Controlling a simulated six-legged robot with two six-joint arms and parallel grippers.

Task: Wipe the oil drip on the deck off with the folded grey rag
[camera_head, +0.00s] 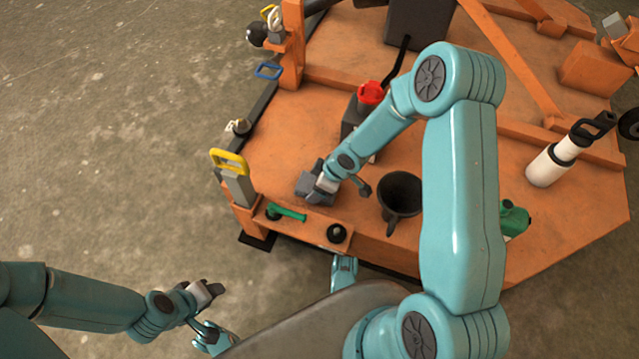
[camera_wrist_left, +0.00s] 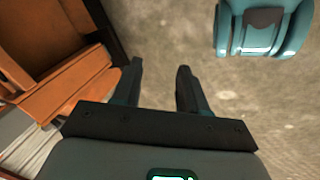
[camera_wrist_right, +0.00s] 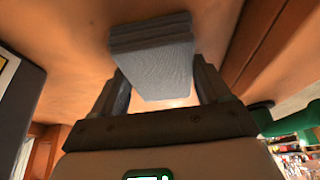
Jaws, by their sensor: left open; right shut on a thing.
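The folded grey rag (camera_head: 312,190) is at the orange deck (camera_head: 285,145), near its front left part. My right gripper (camera_head: 326,183) is shut on it. In the right wrist view the layered rag (camera_wrist_right: 155,60) sits between the two fingers (camera_wrist_right: 163,88), its far end at or very close to the orange surface; I cannot tell if it touches. I cannot make out the oil drip in any view; the rag and gripper may hide it. My left gripper (camera_head: 212,292) is open and empty over the concrete floor, away from the deck. Its spread fingers show in the left wrist view (camera_wrist_left: 160,75).
Around the rag stand a red-capped item (camera_head: 371,93), a dark funnel-like cup (camera_head: 400,193), a green-handled tool (camera_head: 288,212), a black round knob (camera_head: 337,233) and a yellow-handled post (camera_head: 230,165). Bare deck lies left of the red-capped item.

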